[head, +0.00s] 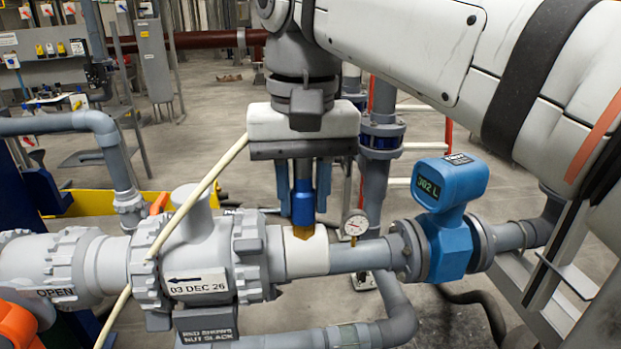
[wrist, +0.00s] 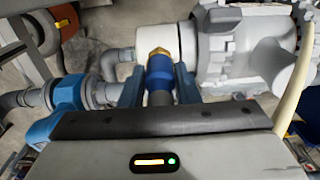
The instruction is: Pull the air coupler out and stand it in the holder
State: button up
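The air coupler (head: 303,200) is a blue sleeve standing upright with a brass lower end. The brass end meets a white collar (head: 308,257) on the horizontal pipe and looks seated there. My gripper (head: 303,195) points down over it, one blue finger on each side, with no clear gap to the sleeve. In the wrist view the coupler (wrist: 159,75) lies between my fingertips (wrist: 160,80), its brass end against the white collar (wrist: 172,42). I cannot make out the holder in either view.
A cream hose (head: 195,198) slants from behind my gripper across the grey valve body (head: 190,250). Right of the coupler stand a small pressure gauge (head: 355,224) and a blue flow meter (head: 450,190) reading 302 L. A grey vertical pipe (head: 382,130) rises behind.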

jog(key=shift+f, duration=0.55)
grip_shut()
jog(key=shift+r, duration=0.15)
jog(key=shift+w+r+p, duration=0.15)
jog(key=shift+r+p, duration=2.8)
jog(key=shift+r, duration=0.25)
jog(key=shift+f, duration=0.1)
